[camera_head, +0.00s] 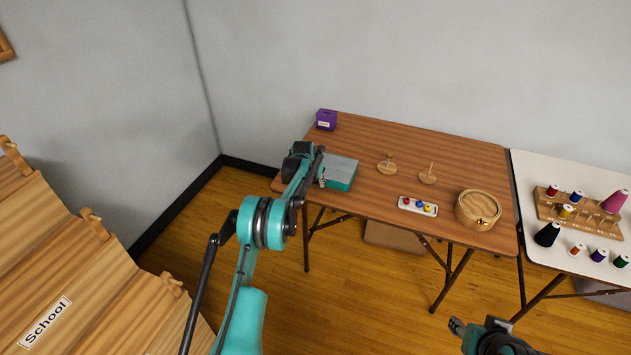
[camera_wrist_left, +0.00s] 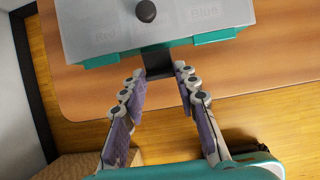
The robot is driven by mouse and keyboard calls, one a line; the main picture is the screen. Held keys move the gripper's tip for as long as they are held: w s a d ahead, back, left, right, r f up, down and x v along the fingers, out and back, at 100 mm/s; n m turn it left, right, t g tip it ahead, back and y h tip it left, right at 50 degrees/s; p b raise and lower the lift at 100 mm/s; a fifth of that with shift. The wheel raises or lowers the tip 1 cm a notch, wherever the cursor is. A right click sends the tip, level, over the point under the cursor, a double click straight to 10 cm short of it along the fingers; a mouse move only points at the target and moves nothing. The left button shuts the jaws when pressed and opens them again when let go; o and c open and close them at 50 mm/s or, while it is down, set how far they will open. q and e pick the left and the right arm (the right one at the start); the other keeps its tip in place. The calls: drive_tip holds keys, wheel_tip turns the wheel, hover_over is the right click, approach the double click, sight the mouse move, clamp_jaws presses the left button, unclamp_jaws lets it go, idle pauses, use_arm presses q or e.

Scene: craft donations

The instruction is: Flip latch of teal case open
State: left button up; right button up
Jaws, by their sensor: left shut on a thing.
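The teal case (camera_head: 343,183) has a grey lid and sits at the left front edge of the wooden table. In the left wrist view, the case (camera_wrist_left: 215,37) shows a round black knob on its lid and the faint words Red and Blue. A dark latch (camera_wrist_left: 157,62) sticks out from its front side. My left gripper (camera_wrist_left: 160,73) is shut on this latch, its fingertips on either side. My left arm hides part of the case in the head view. My right gripper (camera_head: 457,327) is low at the right, away from the case; its fingers are unclear.
The wooden table (camera_head: 385,140) also holds a purple box (camera_head: 326,120), two wooden spindles (camera_head: 387,164), a white tray (camera_head: 417,206) and a round wooden box (camera_head: 478,209). A white table (camera_head: 560,170) with thread spools stands at right. Wooden bins (camera_head: 60,270) stand at left.

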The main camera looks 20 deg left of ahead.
use_arm(q)
drive_tip(key=shift+w+r+g, duration=0.1)
drive_tip(key=shift+r+g, duration=0.1)
drive_tip(key=shift+g, duration=0.3)
drive_tip(key=shift+w+g+p, duration=0.1)
drive_tip(key=shift+g+p, duration=0.3)
drive_tip(key=o, duration=1.2)
drive_tip(key=shift+r, duration=0.2)
drive_tip(key=v, duration=1.1)
drive_tip(key=shift+r, duration=0.35)
